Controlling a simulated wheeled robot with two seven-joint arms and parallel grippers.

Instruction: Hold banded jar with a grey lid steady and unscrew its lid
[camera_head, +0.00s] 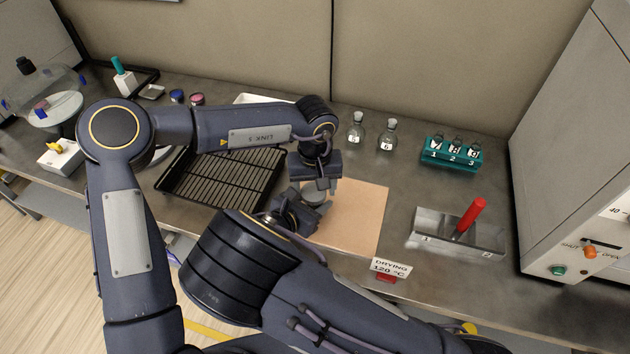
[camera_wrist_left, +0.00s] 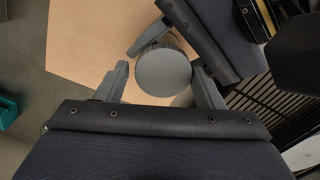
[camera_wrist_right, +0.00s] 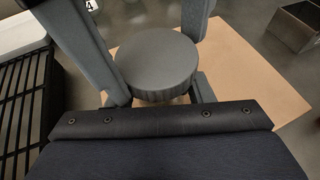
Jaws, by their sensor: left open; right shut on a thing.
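The jar's round grey lid (camera_head: 313,191) shows between my two grippers in the head view; it also shows in the left wrist view (camera_wrist_left: 163,72) and in the right wrist view (camera_wrist_right: 157,62). The jar's body is almost wholly hidden under the lid and behind the fingers. My right gripper (camera_head: 314,204) is shut on the jar below the lid. My left gripper (camera_wrist_left: 163,84) is open above, its fingers on either side of the lid with a gap. In the right wrist view, the left gripper's fingers come down from the top beside the lid.
A tan mat (camera_head: 356,215) lies under the jar. A black rack (camera_head: 222,178) stands to its left. Two flasks (camera_head: 387,135), a teal holder (camera_head: 451,153) and a metal block with a red handle (camera_head: 470,217) stand to the right. A drying sign (camera_head: 390,268) is at the front edge.

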